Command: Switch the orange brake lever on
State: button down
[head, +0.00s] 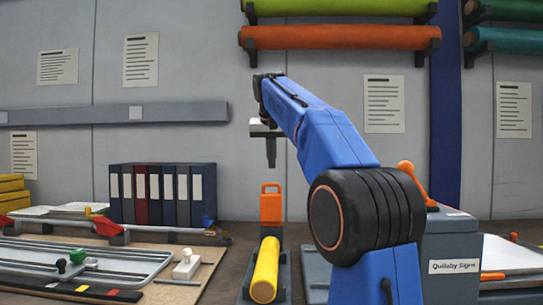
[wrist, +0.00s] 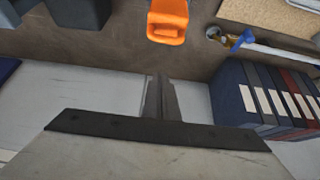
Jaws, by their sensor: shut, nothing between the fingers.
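An orange lever with a round knob (head: 410,175) rises from the top of a grey cabinet (head: 452,245) at the right in the head view, tilted with its knob to the upper left. My arm partly hides the cabinet's left side. My gripper (head: 271,160) is shut and empty, pointing down in the air left of the lever and well apart from it. In the wrist view my gripper's closed fingers (wrist: 160,85) show at the middle. The lever does not show there.
An orange block with a handle slot (head: 270,203) stands below my gripper, behind a yellow roll (head: 265,270); it also shows in the wrist view (wrist: 168,24). Binders (head: 162,194) and a board with clamps (head: 85,262) are on the left. Orange and green rolls hang above.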

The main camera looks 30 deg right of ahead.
jog(key=shift+s+a+f, duration=0.1)
jog(key=shift+s+f, duration=0.05)
jog(key=shift+f, duration=0.75)
jog(key=shift+s+a+f, duration=0.15)
jog(key=shift+s+f, duration=0.05)
jog(key=shift+f, duration=0.75)
jog(key=shift+s+a+f, duration=0.1)
jog(key=shift+s+f, duration=0.05)
jog(key=shift+f, duration=0.75)
